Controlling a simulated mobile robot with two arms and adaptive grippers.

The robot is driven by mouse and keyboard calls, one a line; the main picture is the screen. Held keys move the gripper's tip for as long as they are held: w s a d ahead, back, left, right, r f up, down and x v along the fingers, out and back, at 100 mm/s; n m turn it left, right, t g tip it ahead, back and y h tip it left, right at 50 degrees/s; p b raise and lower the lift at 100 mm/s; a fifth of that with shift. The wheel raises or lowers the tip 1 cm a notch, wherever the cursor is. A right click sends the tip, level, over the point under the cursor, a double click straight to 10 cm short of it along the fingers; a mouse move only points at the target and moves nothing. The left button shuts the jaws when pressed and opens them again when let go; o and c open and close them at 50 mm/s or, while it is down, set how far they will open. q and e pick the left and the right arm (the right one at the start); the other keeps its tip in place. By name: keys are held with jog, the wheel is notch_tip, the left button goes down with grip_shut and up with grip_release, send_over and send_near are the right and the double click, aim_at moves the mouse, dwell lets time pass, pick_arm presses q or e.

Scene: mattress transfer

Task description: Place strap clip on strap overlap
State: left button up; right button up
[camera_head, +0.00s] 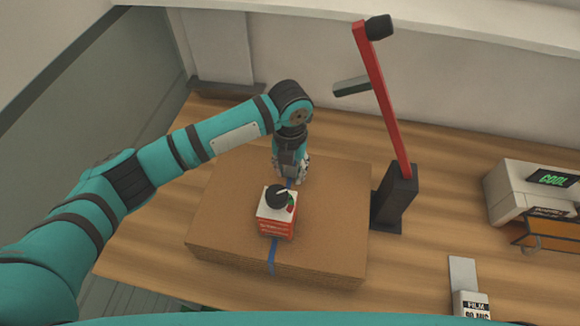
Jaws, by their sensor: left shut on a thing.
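A brown, layered, cardboard-like stack (335,215) lies on the wooden table. A blue strap (272,256) runs over its top and down the near side. A red and white box-shaped device (276,222) with a black knob sits on the stack, over the strap line. My left gripper (291,178) points down just behind this device, close to the stack top, with a bit of blue strap showing under it. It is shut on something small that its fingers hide. I cannot make out the strap clip or the strap overlap. My right gripper is not in view.
A red lever arm on a dark base (395,200) stands right of the stack, leaning up and left. A beige machine with a green display (530,190) is at the far right. A small labelled box (470,303) is at the near right. Table between them is free.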

aim_at(290, 175)
pick_arm(q)
jog(key=shift+f, duration=0.15)
jog(key=o, duration=0.9)
jog(key=shift+o, duration=0.2)
notch_tip(290, 175, up, 12)
jog(key=b, duration=0.3)
jog(key=shift+r, duration=0.2)
